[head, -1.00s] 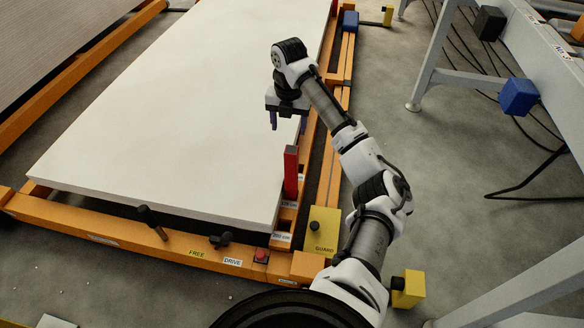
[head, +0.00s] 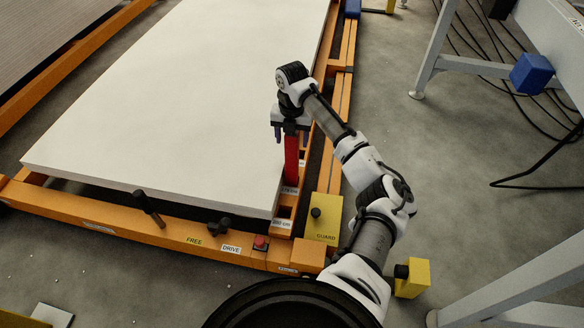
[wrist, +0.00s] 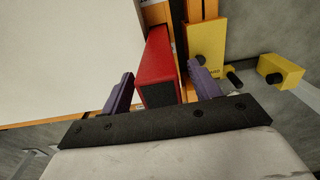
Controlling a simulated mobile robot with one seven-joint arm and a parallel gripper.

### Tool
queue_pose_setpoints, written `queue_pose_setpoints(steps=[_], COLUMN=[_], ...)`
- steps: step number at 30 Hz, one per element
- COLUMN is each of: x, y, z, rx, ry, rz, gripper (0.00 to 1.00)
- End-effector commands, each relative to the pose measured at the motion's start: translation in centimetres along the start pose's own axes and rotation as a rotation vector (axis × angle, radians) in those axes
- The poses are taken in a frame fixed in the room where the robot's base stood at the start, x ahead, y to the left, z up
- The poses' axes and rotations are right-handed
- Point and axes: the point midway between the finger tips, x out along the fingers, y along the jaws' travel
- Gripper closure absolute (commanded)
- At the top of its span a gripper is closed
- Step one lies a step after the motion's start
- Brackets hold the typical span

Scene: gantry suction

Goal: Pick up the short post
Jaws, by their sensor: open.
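The short post is a red upright block (head: 291,162) standing in the orange rail at the right edge of the white slab, near its front corner. My gripper (head: 291,136) is directly above the post's top in the head view, pointing down. In the wrist view the red post (wrist: 158,62) lies between the two purple fingers of my gripper (wrist: 162,88), with its dark top end facing the camera. The fingers are open, with a gap on each side of the post. I cannot tell how far down the fingers reach along the post.
The large white slab (head: 170,110) lies left of the post on an orange frame (head: 110,215). A yellow GUARD block (head: 323,218) with a black knob stands front right of the post. Black handles (head: 148,208) and a red button (head: 260,242) sit along the front rail.

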Motion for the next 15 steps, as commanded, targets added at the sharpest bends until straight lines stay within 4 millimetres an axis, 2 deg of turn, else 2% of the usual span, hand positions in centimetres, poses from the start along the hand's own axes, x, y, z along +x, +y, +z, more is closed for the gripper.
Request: queue_pose_setpoints(steps=[1,3,10,15], x=[1.1,1.66,1.65,1.64], y=[-0.05,-0.04,-0.01,-0.01], z=[-0.02,-0.04,-0.03,-0.03], rx=[0.001,0.0,0.0,0.0], ry=[0.001,0.001,0.0,0.0], rz=[0.0,-0.001,0.0,0.0], gripper=[0.38,0.38,0.38,0.6])
